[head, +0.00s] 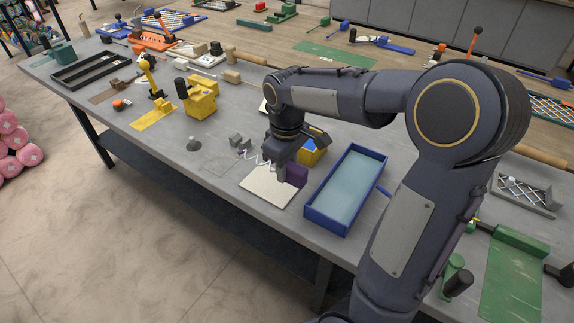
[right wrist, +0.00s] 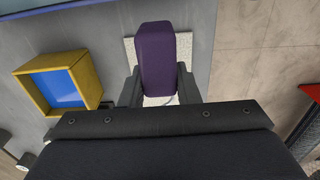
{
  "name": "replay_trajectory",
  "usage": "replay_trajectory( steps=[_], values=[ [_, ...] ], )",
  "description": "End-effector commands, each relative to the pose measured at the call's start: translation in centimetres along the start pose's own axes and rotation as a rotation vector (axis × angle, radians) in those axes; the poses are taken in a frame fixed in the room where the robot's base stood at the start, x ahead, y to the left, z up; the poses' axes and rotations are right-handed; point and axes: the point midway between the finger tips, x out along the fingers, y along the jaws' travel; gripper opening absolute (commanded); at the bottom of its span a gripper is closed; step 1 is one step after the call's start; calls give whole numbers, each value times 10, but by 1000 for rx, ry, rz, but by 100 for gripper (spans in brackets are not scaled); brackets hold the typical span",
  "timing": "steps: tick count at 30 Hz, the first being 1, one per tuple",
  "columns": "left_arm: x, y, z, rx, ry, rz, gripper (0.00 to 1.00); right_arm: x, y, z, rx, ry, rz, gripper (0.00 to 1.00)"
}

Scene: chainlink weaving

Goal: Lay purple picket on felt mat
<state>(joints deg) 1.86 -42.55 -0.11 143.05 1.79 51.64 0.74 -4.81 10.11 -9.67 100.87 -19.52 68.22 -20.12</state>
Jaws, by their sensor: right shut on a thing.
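The purple picket (head: 296,175) is a dark purple block at the right edge of the pale felt mat (head: 262,190). My right gripper (head: 284,172) points down over the mat and is shut on the picket. In the right wrist view the picket (right wrist: 157,58) sits between the two fingers (right wrist: 158,88), with the mat (right wrist: 130,50) behind it. I cannot tell whether the picket touches the mat. My left gripper is not in view.
A blue-rimmed tray (head: 313,217) stands right of the mat. A yellow box with a blue inside (right wrist: 62,82) is close by. Small grey blocks (head: 240,142) and a white zigzag wire (head: 251,158) lie left of the gripper. The bench's front edge runs near the mat.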

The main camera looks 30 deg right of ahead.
Motion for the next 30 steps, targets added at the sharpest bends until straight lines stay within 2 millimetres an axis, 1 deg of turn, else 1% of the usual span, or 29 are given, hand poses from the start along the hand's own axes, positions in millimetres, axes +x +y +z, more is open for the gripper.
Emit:
replay_trajectory(
  steps=[1, 2, 15, 25, 30],
  values=[
    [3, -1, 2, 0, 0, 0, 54, 5, 0, 0, 1, 0, 0, 4],
    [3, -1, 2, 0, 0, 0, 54, 5, 0, 0, 1, 0, 0, 4],
    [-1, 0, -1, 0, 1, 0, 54, 4, 0, 2, 0, -1, 0, 4],
    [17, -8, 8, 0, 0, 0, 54, 34, 0, 2, 0, -1, 0, 4],
    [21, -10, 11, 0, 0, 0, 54, 42, 0, 2, 1, -1, 0, 4]
  ],
)
